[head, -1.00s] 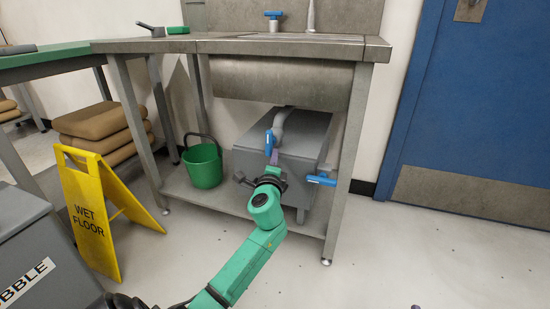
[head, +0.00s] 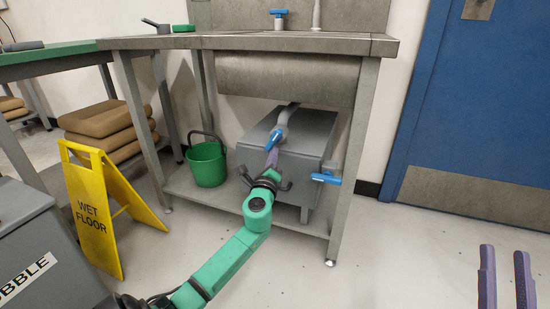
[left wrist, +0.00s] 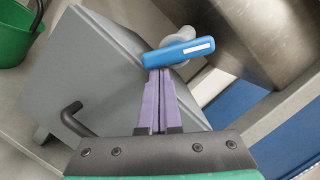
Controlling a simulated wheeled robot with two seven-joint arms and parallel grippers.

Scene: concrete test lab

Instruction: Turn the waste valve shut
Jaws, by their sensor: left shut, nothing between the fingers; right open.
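The waste valve's blue lever (head: 275,138) sits on the grey drain pipe (head: 289,114) under the sink, slanting down to the left. In the left wrist view the blue lever (left wrist: 180,54) lies across the fingertips, with a white strip on its face. My left gripper (head: 272,158) is shut with its purple fingers together and nothing between them. Its tips (left wrist: 158,72) are right at the lever's lower edge; I cannot tell whether they touch. My right gripper (head: 505,275) is at the lower right, its two purple fingers apart and empty, away from the sink.
A grey box (head: 302,140) stands behind the left gripper on the lower shelf. Another blue handle (head: 326,178) is by the front right leg (head: 350,165). A green bucket (head: 207,165) and a yellow wet floor sign (head: 92,205) are left. The floor at right is open.

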